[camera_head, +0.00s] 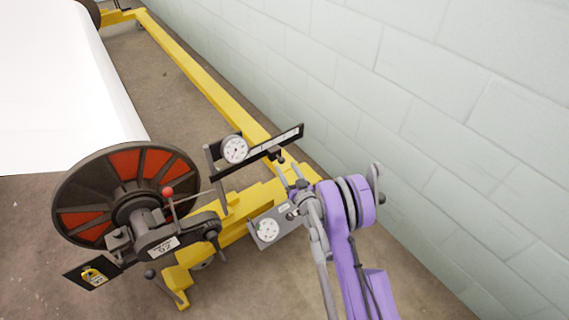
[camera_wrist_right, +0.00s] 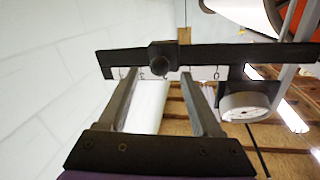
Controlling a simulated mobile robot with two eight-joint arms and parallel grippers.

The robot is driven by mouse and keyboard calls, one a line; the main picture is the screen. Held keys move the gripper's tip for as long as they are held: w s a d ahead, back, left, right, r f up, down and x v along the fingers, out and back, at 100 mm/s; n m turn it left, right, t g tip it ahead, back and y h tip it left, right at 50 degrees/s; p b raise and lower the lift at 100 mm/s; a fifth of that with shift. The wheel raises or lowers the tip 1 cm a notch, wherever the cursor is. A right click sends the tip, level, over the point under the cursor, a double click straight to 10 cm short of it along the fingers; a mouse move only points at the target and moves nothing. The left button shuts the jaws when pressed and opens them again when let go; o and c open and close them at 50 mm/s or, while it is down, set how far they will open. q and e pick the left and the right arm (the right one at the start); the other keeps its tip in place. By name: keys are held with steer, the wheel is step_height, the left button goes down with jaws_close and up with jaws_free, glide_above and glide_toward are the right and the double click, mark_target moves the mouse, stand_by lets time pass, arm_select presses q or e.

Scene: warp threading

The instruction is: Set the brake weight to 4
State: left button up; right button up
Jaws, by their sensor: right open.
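The brake lever (camera_head: 255,149) is a dark bar with a pale scale strip, slanting up to the right beside a round white dial (camera_head: 235,149). A small dark weight (camera_head: 276,153) sits on the bar near its middle; it also shows as a block with a round knob in the right wrist view (camera_wrist_right: 160,60). My right gripper (camera_head: 289,171) is open just below the bar. In the right wrist view its two fingers (camera_wrist_right: 159,82) stand apart, one on each side of the weight, with no visible grip. My left gripper is out of view.
A large reel with red panels (camera_head: 130,165) and a white roll stand at left. A yellow frame (camera_head: 200,80) runs behind the lever. A pale block wall (camera_head: 440,90) is close at right.

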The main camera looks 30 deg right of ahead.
mark_target(278, 157)
steer(key=shift+w+d, duration=0.2)
steer(key=shift+w, duration=1.25)
steer(key=shift+c, duration=0.3)
jaws_close()
